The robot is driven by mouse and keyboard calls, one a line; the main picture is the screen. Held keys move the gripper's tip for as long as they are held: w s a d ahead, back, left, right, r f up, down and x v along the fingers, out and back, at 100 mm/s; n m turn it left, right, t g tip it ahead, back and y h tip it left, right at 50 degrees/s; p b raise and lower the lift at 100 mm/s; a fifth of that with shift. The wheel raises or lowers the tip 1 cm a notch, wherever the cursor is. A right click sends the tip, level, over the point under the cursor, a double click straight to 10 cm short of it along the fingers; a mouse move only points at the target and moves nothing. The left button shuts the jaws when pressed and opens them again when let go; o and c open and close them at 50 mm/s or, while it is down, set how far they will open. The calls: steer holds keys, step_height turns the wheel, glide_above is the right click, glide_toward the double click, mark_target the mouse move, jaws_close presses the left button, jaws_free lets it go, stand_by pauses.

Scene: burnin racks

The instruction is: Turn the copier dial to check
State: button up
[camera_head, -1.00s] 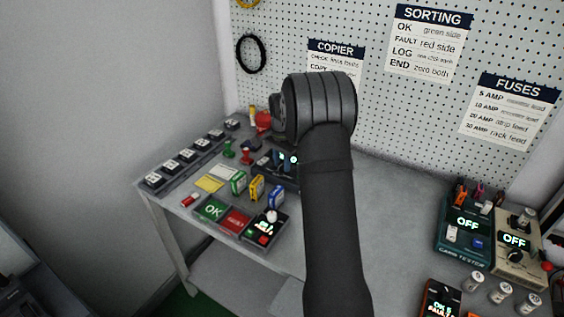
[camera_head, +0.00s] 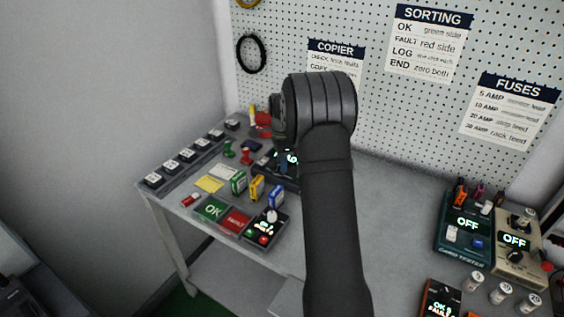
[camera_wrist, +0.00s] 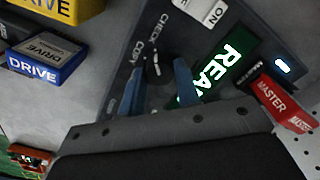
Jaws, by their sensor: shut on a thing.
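In the wrist view the copier (camera_wrist: 115,100) is a dark panel with a dial (camera_wrist: 153,70) beside the printed words CHECK and COPY. The dial has a white mark; which word it points at I cannot tell. The two blue fingers of my gripper (camera_wrist: 160,82) stand on either side of the dial and are shut on it. A green lit display (camera_wrist: 224,64) beside them shows REA, the rest hidden by a finger. In the head view my arm hides the gripper and most of the copier, but part of its lit display (camera_head: 292,158) shows.
A red MASTER drive (camera_wrist: 282,103) sits at the copier's right edge in the wrist view. A blue DRIVE box (camera_wrist: 45,62) and a yellow one (camera_wrist: 65,8) stand at the left. The head view shows green OK (camera_head: 211,209) and red FAULT (camera_head: 235,221) trays in front.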

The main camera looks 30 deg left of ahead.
steer(key=shift+r, duration=0.1)
steer(key=o, duration=1)
step_height(320, 180, up, 17)
steer(key=shift+r, duration=0.2)
steer(key=shift+f, duration=0.1)
step_height(320, 180, down, 17)
steer(key=shift+f, duration=0.2)
stand_by(0.7)
steer(key=shift+r, duration=0.1)
